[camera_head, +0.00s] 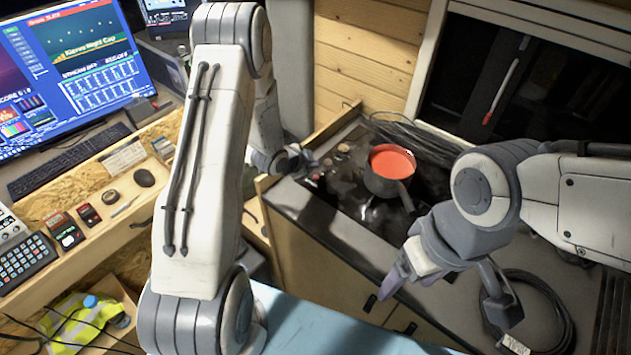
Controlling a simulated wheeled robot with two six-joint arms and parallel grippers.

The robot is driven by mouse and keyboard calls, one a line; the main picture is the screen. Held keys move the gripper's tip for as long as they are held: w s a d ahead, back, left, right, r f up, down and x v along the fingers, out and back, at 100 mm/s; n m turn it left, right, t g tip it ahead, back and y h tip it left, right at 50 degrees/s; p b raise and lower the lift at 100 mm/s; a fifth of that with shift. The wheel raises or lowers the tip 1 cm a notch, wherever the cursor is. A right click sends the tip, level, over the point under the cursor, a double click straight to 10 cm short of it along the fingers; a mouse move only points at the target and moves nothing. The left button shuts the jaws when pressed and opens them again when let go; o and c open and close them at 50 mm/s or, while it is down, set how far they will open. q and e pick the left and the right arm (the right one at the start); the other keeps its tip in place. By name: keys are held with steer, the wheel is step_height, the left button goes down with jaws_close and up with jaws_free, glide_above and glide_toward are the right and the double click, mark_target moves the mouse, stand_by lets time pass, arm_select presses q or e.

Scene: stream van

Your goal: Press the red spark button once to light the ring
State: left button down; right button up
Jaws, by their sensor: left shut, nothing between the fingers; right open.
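A small saucepan (378,184) with red contents stands on the dark hob (345,205) set in the grey counter. The ring under it is hidden by the pan, and I see no flame. Small knobs lie at the hob's left end, near my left gripper (303,161). I cannot clearly make out the red spark button there. My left gripper is shut and empty at the hob's left edge, partly hidden by my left arm. My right gripper (446,303) is open and empty, over the counter's front right, in front of the pan.
A coiled black cable (548,305) lies on the counter at the right, and more dark cables (415,138) lie behind the pan. A desk with a monitor (75,60), keyboard (70,158) and small devices is at the left. The pan's handle points toward my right gripper.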

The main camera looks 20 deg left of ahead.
arm_select(q)
steer(key=shift+f+b, duration=0.6)
steer(key=shift+f, duration=0.5)
arm_select(e)
steer(key=shift+f, duration=1.05)
steer(key=shift+f, duration=0.1)
arm_select(q)
steer(key=shift+f+b, duration=0.45)
steer(key=shift+b, duration=0.05)
arm_select(e)
steer(key=shift+f, duration=0.45)
arm_select(q)
steer(key=shift+f+b, duration=0.4)
steer(key=shift+b, duration=0.05)
arm_select(e)
steer(key=shift+f, duration=0.45)
arm_select(q)
steer(key=shift+r+p, duration=0.6)
steer(key=shift+r, duration=0.25)
arm_select(e)
steer(key=shift+r, duration=0.6)
arm_select(q)
steer(key=shift+r, duration=0.15)
arm_select(e)
steer(key=shift+r, duration=0.1)
